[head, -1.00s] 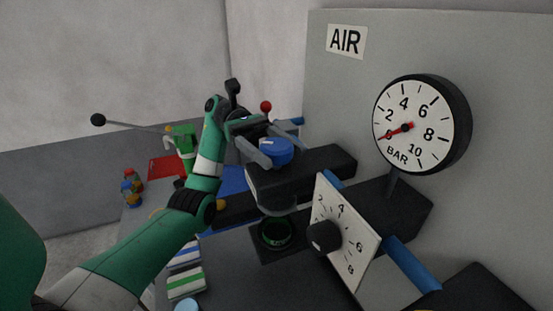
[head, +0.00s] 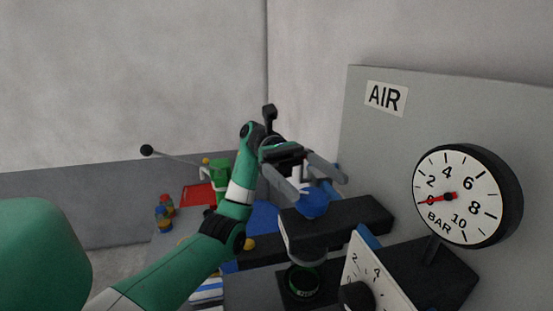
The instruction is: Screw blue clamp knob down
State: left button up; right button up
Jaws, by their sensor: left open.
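The blue clamp knob (head: 314,205) sits on top of the black clamp arm (head: 350,221) in the middle of the head view. My left gripper (head: 319,189) is open, with its two grey fingers spread wide above and around the knob. The fingers partly cover the knob's upper side, and I cannot tell whether either one touches it. Below the clamp arm is a round dark part with a green ring (head: 303,281). My right gripper is not in view.
A pressure gauge (head: 461,196) marked BAR stands at the right before a grey panel (head: 455,108) with an AIR label. A white dial plate (head: 377,281) stands in front of the clamp. A red tray (head: 199,195) and small coloured bottles (head: 163,218) lie at the left.

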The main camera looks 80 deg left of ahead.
pick_arm(q)
jog(key=s+d+r+p, duration=0.1)
jog(key=s+d+r, duration=0.7)
jog(key=d, duration=0.1)
jog(key=shift+s+d+r+p, duration=0.2)
jog(key=shift+d+p, duration=0.15)
jog(key=shift+d, duration=0.05)
